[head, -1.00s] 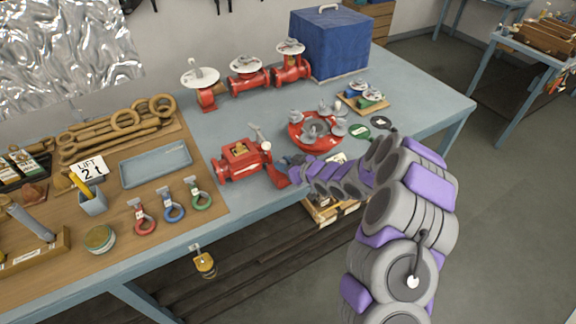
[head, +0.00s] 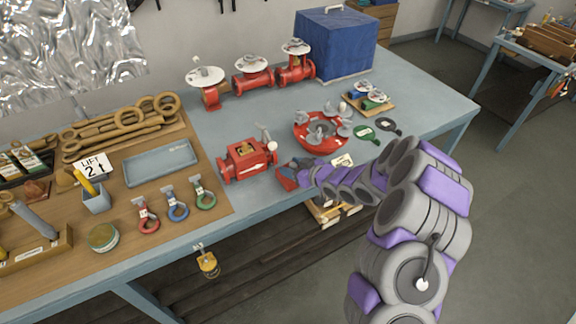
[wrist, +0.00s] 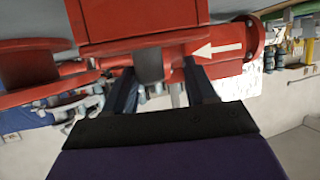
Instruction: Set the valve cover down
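The red valve body (head: 246,160) stands on the bench. The valve cover (head: 287,179), a small red plate, is to its right near the front edge, tilted in look, just below my gripper (head: 295,168). In the wrist view the cover (wrist: 120,20) fills the top, with a short grey knob (wrist: 149,66) standing from it. My gripper (wrist: 162,72) has a finger on each side of the knob. The left finger is close to it and a gap shows at the right one. Behind them is the valve body with a white arrow (wrist: 215,48). Contact under the cover is hidden.
A round red tray (head: 309,141) of grey parts lies behind my gripper, with green and black paddle-shaped pieces (head: 365,133) beside it. More red valves (head: 253,80) and a blue box (head: 336,45) stand at the back. The bench's front edge is close to my gripper.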

